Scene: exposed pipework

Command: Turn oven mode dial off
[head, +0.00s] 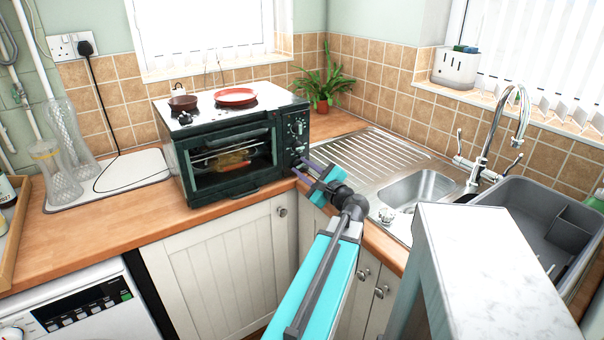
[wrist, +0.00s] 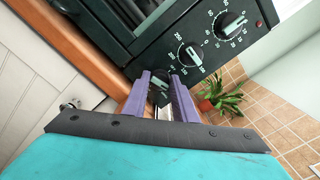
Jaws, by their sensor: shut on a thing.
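A dark green countertop oven (head: 232,150) stands in the corner of the worktop, its control panel on the right of its front. In the wrist view the panel appears tilted, with an upper dial (wrist: 229,26) and a middle dial (wrist: 191,55), both clear of the fingers. The lowest dial (wrist: 159,86) lies between the purple fingers of my gripper (wrist: 162,79), which is shut on it. In the head view my gripper (head: 303,172) reaches the lower right of the oven front. The lowest dial's marks are mostly hidden, so its setting cannot be read.
A red plate (head: 235,97) and a brown pot (head: 183,103) sit on top of the oven. A potted plant (head: 324,90) stands behind it to the right. The sink (head: 418,187) and a grey basin (head: 545,225) lie to the right. Glass vases (head: 57,172) stand at the left.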

